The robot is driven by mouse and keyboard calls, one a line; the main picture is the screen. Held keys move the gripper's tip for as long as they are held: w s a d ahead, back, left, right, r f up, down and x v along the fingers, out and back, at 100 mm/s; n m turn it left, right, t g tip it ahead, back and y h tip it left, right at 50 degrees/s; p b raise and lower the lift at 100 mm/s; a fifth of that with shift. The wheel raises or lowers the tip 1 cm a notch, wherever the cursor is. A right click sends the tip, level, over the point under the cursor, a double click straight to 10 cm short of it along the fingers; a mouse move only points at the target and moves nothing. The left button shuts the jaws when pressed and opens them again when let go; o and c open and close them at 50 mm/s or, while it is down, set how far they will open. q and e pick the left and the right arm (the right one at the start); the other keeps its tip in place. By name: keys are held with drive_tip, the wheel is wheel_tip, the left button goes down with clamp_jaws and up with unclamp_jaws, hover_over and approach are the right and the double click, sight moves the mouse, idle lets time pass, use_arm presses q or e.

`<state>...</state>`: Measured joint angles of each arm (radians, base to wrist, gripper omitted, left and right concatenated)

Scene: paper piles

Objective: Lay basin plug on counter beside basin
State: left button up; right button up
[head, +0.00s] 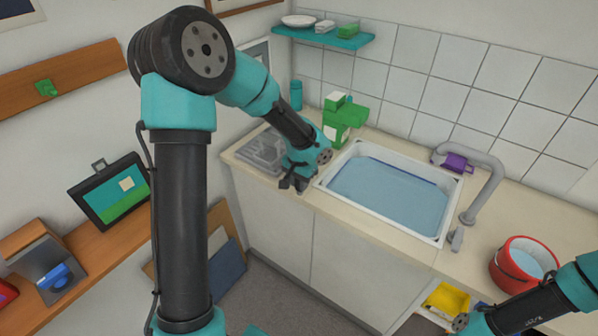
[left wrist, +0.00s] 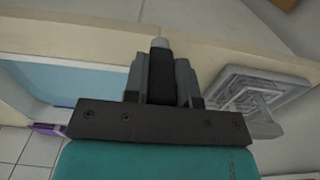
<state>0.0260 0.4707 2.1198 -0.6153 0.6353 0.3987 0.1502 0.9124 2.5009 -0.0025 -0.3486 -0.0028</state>
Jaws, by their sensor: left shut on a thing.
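My left gripper (head: 294,184) is over the strip of counter (head: 325,203) at the left end of the basin (head: 437,239). It is shut on a small dark piece, taken to be the basin plug (left wrist: 161,62), which shows between the grey fingers with a pale tip in the left wrist view. In the head view the plug cannot be told apart from the dark fingers. The basin is white and holds blue water (head: 390,193). Whether the plug touches the counter is unclear. My right gripper (head: 462,322) is low at the right, its fingers not clear.
A grey rack (head: 262,152) stands on the counter left of the gripper; it also shows in the left wrist view (left wrist: 290,92). Green containers (head: 345,115) stand behind. A grey tap (head: 490,180), purple item (head: 455,163) and red bucket (head: 508,275) are at the right.

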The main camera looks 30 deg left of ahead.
use_arm(q)
drive_tip(key=w+a, duration=0.1)
drive_tip(key=w, duration=0.1)
drive_tip(key=w+a, duration=0.2)
drive_tip(key=w, duration=0.1)
drive_tip(key=w+a, duration=0.1)
drive_tip(key=w, duration=0.1)
drive_tip(key=shift+w+a+f, duration=0.4)
drive_tip(key=shift+w, duration=0.15)
drive_tip(key=shift+w+a+f, duration=0.2)
drive_tip(key=shift+a+f, duration=0.05)
drive_tip(key=shift+f, duration=1.55)
drive_tip(key=shift+f, duration=0.15)
drive_tip(key=o, duration=0.9)
wheel_tip(320, 180, up, 12)
